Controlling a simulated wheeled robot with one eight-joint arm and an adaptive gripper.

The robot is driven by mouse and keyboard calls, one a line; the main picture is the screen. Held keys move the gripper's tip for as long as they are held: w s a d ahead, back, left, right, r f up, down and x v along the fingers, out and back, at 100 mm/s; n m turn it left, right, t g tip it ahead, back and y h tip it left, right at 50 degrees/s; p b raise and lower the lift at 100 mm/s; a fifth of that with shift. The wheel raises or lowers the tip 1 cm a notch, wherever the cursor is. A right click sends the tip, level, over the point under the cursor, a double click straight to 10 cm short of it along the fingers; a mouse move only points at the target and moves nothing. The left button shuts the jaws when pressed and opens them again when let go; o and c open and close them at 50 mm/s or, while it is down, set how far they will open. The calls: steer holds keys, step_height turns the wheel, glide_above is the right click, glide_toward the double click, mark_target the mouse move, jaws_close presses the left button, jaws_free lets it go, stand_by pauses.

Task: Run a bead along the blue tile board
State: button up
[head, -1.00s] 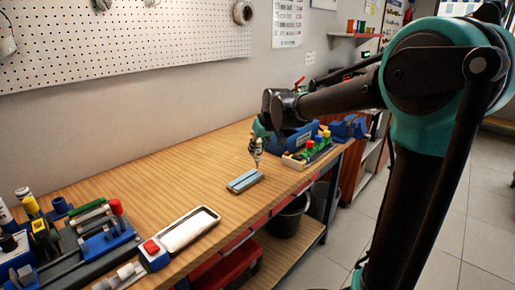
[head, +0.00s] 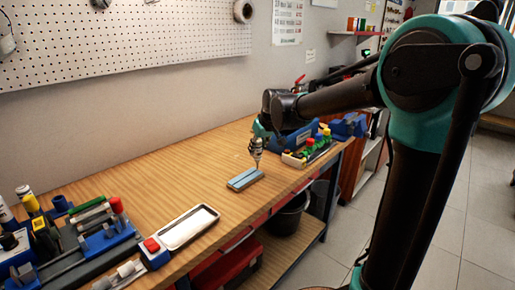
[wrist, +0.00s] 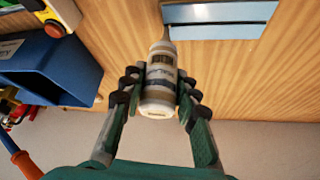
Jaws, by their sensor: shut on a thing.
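The blue tile board (head: 244,180) lies flat on the wooden bench, with a narrow line along its length. In the wrist view it shows at the top edge (wrist: 222,12), partly cut off. My gripper (wrist: 159,84) is shut on a white bottle with a dark label band (wrist: 158,72), its fingers on both sides. The bottle's thin nozzle points at the board's left end in the wrist view. In the head view the bottle (head: 257,148) hangs upright, nozzle down, over the board's far end. Whether the tip touches the board I cannot tell.
An empty pale tray (head: 188,229) and a cluttered tool holder (head: 75,240) are at the near left. A rack of coloured-top items (head: 308,152) stands just right of the board. A blue box (wrist: 50,70) is close left in the wrist view. Open bench lies left of the board.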

steer(key=shift+o, duration=1.4)
steer(key=shift+c, duration=1.4)
steer(key=shift+s+a, duration=0.35)
steer(key=shift+s, duration=0.05)
steer(key=shift+s+a, duration=0.25)
steer(key=shift+s, duration=0.15)
steer(key=shift+o, duration=0.7)
steer(key=shift+c, duration=0.7)
steer(key=shift+s+a, duration=0.15)
